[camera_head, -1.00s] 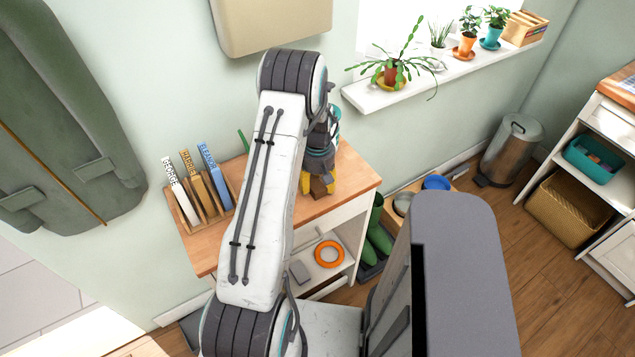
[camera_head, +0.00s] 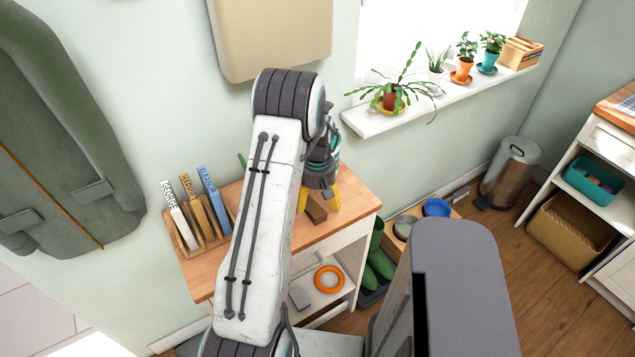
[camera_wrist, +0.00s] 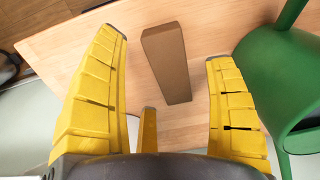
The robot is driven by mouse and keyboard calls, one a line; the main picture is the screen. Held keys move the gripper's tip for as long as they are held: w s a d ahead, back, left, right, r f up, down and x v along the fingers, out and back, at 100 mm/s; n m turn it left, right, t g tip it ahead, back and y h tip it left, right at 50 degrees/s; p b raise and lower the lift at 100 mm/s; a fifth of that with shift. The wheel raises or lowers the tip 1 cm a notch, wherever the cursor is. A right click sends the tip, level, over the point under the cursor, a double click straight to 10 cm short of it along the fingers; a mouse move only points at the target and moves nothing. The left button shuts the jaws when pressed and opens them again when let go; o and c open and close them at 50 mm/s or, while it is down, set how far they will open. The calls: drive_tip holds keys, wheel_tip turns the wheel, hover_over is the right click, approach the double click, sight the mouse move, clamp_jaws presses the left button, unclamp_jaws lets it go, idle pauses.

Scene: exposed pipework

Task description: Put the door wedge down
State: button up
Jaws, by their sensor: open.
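The door wedge (camera_head: 316,209) is a brown block lying on the wooden top of the small cabinet (camera_head: 340,215). In the wrist view the wedge (camera_wrist: 167,62) lies on the wood between my spread yellow fingers, with visible gaps on both sides. My gripper (camera_head: 318,198) is open above it, its fingers to either side of the wedge in the head view. It also shows in the wrist view (camera_wrist: 167,48). My arm hides part of the cabinet top in the head view.
A green rounded object (camera_wrist: 270,75) is close to my right finger in the wrist view. The plant sill (camera_head: 440,108) is at the back right.

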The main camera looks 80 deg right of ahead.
sight(317, 207)
wheel_tip(317, 207, up, 9)
drive_tip(key=b, duration=0.1)
drive_tip(key=shift+f, duration=0.15)
drive_tip(key=shift+w, duration=0.1)
